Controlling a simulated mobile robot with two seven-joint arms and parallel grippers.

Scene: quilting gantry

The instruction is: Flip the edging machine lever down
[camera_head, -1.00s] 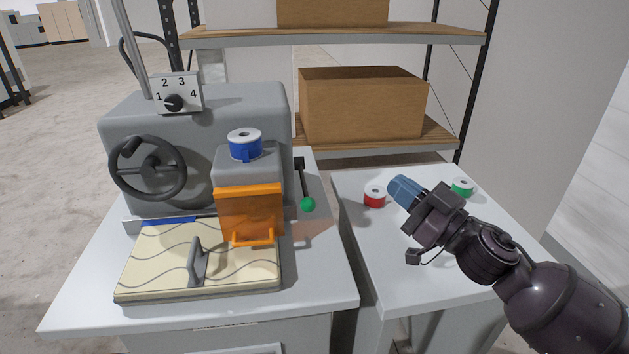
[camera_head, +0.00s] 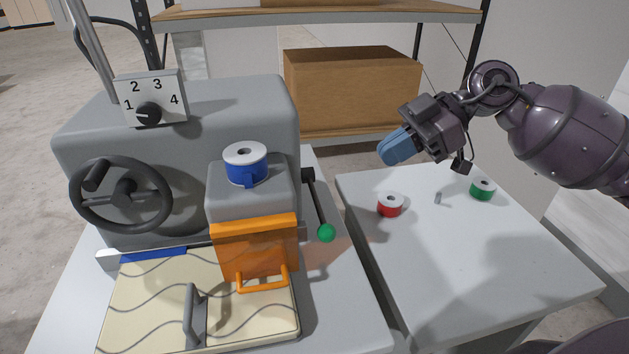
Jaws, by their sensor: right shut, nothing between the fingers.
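The edging machine (camera_head: 200,110) is a grey block on the left table. Its lever (camera_head: 318,208) is a thin black rod on the machine's right side, running from a dark pivot down to a green ball knob (camera_head: 326,233). The lever hangs downward, leaning slightly right. My right gripper (camera_head: 390,151) has blue fingertips that are shut with nothing between them. It is raised above the right table, to the right of the lever and higher than the knob, and apart from both. My left gripper is not in view.
A red spool (camera_head: 390,205) and a green spool (camera_head: 482,188) stand on the right table (camera_head: 470,260), with a small grey peg (camera_head: 438,198) between them. The machine carries a blue spool (camera_head: 245,164), an orange guard (camera_head: 256,248) and a handwheel (camera_head: 121,196). A cardboard box (camera_head: 352,90) sits on the shelf behind.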

